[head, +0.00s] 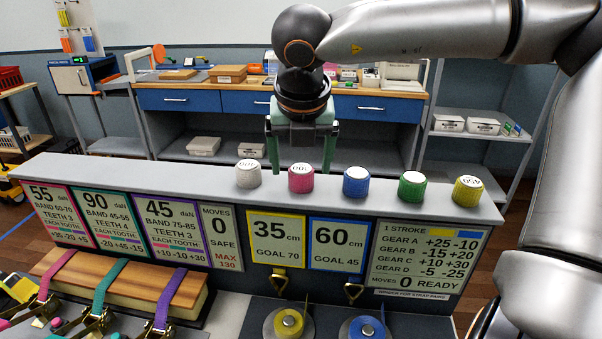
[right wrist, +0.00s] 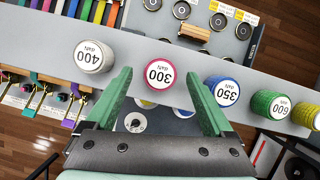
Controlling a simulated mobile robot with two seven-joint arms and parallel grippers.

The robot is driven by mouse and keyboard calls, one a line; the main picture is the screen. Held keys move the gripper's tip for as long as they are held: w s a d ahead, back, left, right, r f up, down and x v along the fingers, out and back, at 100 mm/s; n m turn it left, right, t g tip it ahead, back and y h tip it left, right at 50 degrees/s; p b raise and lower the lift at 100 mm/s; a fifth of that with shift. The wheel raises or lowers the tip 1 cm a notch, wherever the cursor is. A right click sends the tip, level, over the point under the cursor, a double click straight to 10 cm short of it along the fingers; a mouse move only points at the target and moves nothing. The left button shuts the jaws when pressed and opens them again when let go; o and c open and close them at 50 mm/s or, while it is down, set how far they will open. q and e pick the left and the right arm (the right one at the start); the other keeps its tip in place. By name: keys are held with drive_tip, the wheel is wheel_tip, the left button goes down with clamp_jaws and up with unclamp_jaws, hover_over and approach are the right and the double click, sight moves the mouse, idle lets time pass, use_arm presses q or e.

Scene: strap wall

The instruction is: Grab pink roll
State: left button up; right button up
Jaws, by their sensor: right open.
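The pink roll (head: 301,178) stands upright on the grey ledge, second from the left in a row of rolls. In the right wrist view the pink roll (right wrist: 159,74) shows its white top marked 300, ahead of and between the fingertips. My right gripper (head: 303,165) hangs above the ledge with its green fingers spread. In the right wrist view the open right gripper (right wrist: 160,76) holds nothing, and the white and blue rolls lie just outside its fingers. My left gripper is not in view.
The white roll (head: 248,173) and blue roll (head: 356,181) flank the pink one. Green (head: 411,186) and yellow (head: 467,189) rolls stand further right on the ledge (head: 120,172). Signs hang on the front panel. A blue-drawer workbench (head: 230,101) stands behind.

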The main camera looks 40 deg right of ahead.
drive_tip(key=shift+w+d+f, duration=0.15)
drive_tip(key=shift+d+f, duration=0.05)
drive_tip(key=shift+f, duration=0.4)
clamp_jaws()
